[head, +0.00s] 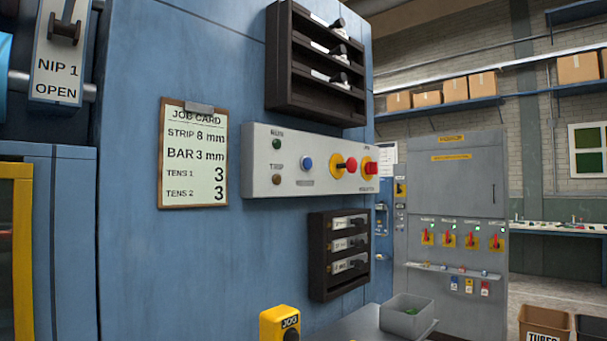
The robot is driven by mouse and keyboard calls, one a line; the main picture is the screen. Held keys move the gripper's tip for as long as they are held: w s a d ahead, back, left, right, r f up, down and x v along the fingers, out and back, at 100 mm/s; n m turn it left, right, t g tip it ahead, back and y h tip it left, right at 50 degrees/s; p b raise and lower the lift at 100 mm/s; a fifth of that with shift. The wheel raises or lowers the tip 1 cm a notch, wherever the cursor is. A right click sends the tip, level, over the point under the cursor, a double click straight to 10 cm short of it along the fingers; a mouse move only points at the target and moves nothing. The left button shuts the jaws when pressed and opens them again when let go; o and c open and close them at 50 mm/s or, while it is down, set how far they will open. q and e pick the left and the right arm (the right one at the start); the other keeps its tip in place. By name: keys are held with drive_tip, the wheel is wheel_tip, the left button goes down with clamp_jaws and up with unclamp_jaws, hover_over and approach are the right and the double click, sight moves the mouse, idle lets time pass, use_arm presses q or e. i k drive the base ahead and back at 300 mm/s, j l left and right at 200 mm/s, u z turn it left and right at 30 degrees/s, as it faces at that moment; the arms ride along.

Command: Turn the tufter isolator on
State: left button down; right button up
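A grey control panel (262,179) on the blue machine carries a red rotary handle on a yellow plate (369,167) at its right end, with a small label under it that is too small to read surely. A grey cabinet (455,185) stands farther back at right. It bears a row of red rotary handles on yellow plates: the leftmost (428,237), two middle ones (449,240) (472,240) and the rightmost (496,242). Their labels are too small to read, so I cannot tell which is the tufter isolator or its position. Neither gripper shows.
A job card (194,155) hangs on the blue machine. Dark racks (313,100) (325,290) sit above and below the panel. A yellow jog box (280,324) and a grey bin (407,317) stand in front. Padlocks or tags (469,286) hang below the cabinet's handles. Floor shows at right.

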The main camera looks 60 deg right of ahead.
sight(371, 168)
drive_tip(key=z, duration=2.2)
drive_tip(key=i+l+u, duration=0.2)
drive_tip(key=i+l, duration=0.2)
drive_tip(key=l, duration=0.15)
